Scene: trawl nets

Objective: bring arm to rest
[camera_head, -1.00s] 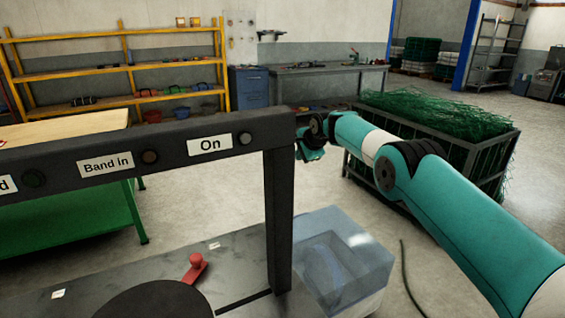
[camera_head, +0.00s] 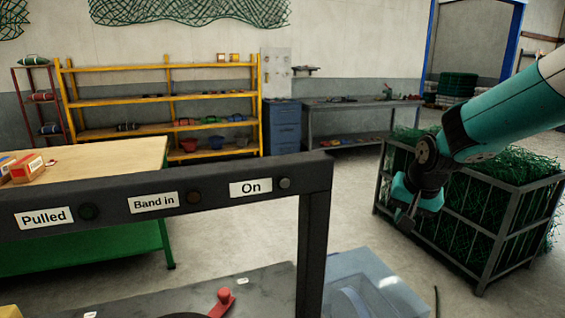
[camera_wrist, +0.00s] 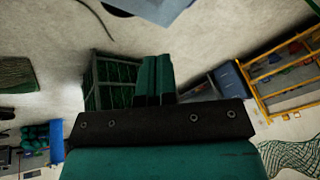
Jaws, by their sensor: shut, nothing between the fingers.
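My arm, teal with dark joints, reaches in from the right edge in the head view and bends down at the wrist. My gripper (camera_head: 404,222) hangs in front of the net crate (camera_head: 470,205), with nothing in it. In the wrist view the two teal fingers (camera_wrist: 153,82) lie together, shut. The crate, filled with green netting, also shows in the wrist view (camera_wrist: 97,82) beyond the fingers. From the head view I cannot tell the exact gap between gripper and crate.
A dark panel beam (camera_head: 120,204) labelled Pulled, Band in and On crosses the near left. A red lever (camera_head: 222,302) and a clear blue box (camera_head: 372,285) sit below it. A green bench (camera_head: 90,170), yellow shelves (camera_head: 165,133) and a grey workbench (camera_head: 360,103) stand behind. Floor between is clear.

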